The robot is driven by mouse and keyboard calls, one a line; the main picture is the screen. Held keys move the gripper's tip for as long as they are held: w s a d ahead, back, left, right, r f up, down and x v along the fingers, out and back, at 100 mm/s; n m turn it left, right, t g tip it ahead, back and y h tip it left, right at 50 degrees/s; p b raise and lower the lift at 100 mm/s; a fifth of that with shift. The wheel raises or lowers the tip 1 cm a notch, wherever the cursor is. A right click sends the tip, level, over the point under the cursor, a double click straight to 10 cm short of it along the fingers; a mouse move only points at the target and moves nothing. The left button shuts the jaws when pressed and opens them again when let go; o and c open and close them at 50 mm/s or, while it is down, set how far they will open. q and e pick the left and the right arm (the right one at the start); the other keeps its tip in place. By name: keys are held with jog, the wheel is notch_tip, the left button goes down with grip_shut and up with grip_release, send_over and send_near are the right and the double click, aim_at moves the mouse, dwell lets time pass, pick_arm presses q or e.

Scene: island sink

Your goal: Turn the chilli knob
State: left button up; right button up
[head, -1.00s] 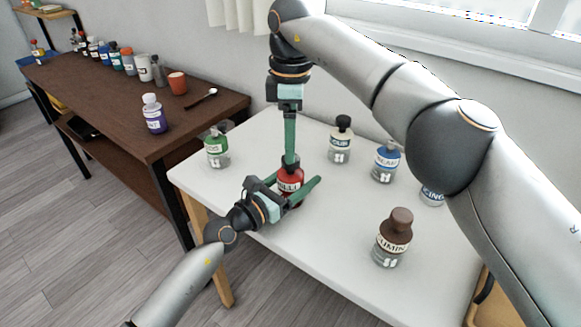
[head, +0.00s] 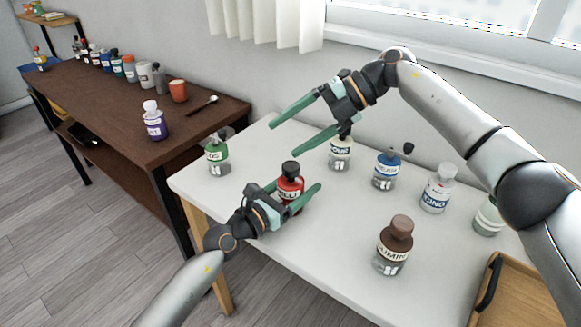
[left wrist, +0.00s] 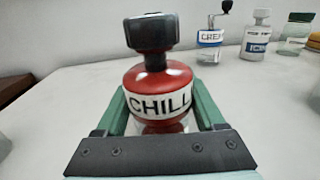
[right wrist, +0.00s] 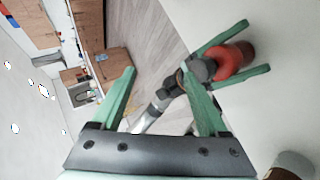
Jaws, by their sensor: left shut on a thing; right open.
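The chilli bottle (head: 291,184) is red with a black knob (head: 290,168) on top and stands upright on the white table. In the left wrist view its label (left wrist: 160,104) reads "CHILL" and the dark knob (left wrist: 152,33) sits above. My left gripper (head: 296,196) is shut on the bottle's body from the front left. My right gripper (head: 272,138) is open and empty, above and behind the bottle, apart from the knob. In the right wrist view the red bottle (right wrist: 234,60) shows beyond the right gripper's fingers (right wrist: 160,90).
Several similar bottles stand on the white table (head: 320,245): a green-labelled one (head: 217,157), a blue-labelled one (head: 386,172) and a brown cumin one (head: 394,247). A wooden tray (head: 520,285) lies at right. The brown side table (head: 110,110) at left holds more containers.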

aim_at(291, 165)
jog(key=n, duration=0.1)
jog(key=n+y, duration=0.1)
jog(key=n, duration=0.1)
jog(key=shift+s+d+f, duration=0.15)
jog(key=shift+s+d, duration=0.05)
jog(key=shift+s, duration=0.15)
jog(key=n, duration=0.1)
jog(key=s+n+y, duration=0.1)
jog(key=n, duration=0.1)
jog(key=f+n+y, duration=0.1)
jog(key=n, duration=0.1)
jog(key=shift+s+d+g, duration=0.15)
jog(key=shift+d+g, duration=0.1)
jog(key=shift+g, duration=0.15)
jog(key=d+f+n+t+y, duration=0.4)
jog(key=d+f+n+t, duration=0.1)
jog(key=f+n, duration=0.25)
jog(key=shift+n, duration=0.45)
jog(key=a, duration=0.2)
jog(key=w+a, duration=0.1)
jog(key=a, duration=0.1)
jog(key=a+r, duration=0.1)
jog(key=a, duration=0.1)
jog(key=shift+w+a, duration=0.2)
jog(key=shift+a, duration=0.1)
grip_shut()
